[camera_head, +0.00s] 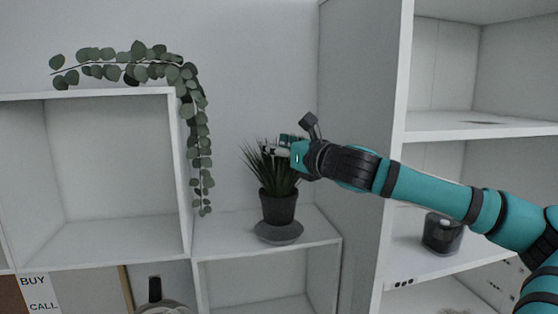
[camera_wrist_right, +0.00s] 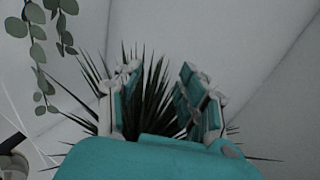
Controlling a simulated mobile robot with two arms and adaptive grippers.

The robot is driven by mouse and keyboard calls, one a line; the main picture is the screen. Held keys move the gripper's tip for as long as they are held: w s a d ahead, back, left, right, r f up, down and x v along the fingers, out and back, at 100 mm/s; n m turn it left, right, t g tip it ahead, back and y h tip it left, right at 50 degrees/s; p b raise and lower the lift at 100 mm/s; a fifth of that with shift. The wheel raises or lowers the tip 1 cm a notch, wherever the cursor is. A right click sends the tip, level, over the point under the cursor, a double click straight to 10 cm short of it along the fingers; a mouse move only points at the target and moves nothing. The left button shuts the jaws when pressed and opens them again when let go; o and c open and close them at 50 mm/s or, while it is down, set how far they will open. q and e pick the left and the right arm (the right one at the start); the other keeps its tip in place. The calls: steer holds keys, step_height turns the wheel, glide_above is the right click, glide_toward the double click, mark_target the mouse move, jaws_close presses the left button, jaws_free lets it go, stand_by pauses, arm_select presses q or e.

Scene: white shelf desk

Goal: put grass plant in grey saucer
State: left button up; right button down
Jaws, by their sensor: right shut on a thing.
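The grass plant, with spiky dark green leaves (camera_head: 261,175) and a dark grey pot (camera_head: 278,207), is upright on the lower white shelf section in the head view. The grey saucer (camera_head: 278,236) is directly below the pot, and the pot's base overlaps it. I cannot tell whether the pot rests on it or hovers just above. My right gripper (camera_head: 275,147) is at the top of the leaves and shut on the plant. In the right wrist view the leaves (camera_wrist_right: 150,95) show between the two fingers (camera_wrist_right: 158,95). My left gripper is not in view.
A trailing vine (camera_head: 200,130) hangs from the open white box shelf (camera_head: 90,95) left of the plant. A tall white cabinet (camera_head: 362,100) stands close on the right, with a dark glass holder (camera_head: 442,233) on its shelf. Bare shelf (camera_head: 225,235) lies left of the saucer.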

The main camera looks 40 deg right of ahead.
mark_target(284, 164)
step_height(284, 164, down, 3)
steer(key=shift+r+b, duration=0.2)
steer(key=shift+b, duration=0.65)
steer(key=shift+f, duration=0.35)
steer(key=c, duration=0.8)
jaws_free()
steer(key=shift+f, duration=0.15)
steer(key=shift+o, duration=0.2)
steer(key=shift+s+b, duration=0.4)
steer(key=shift+b, duration=0.15)
steer(key=s+b, duration=0.2)
steer(key=s, duration=0.1)
steer(key=s+b, duration=0.2)
steer(key=shift+s+a+f, duration=0.1)
steer(key=shift+s+a, duration=0.15)
steer(key=shift+a, duration=0.05)
steer(key=s, duration=0.2)
steer(key=s+b, duration=0.1)
steer(key=s, duration=0.2)
steer(key=shift+s+a+r, duration=0.2)
steer(key=shift+s+a, duration=0.2)
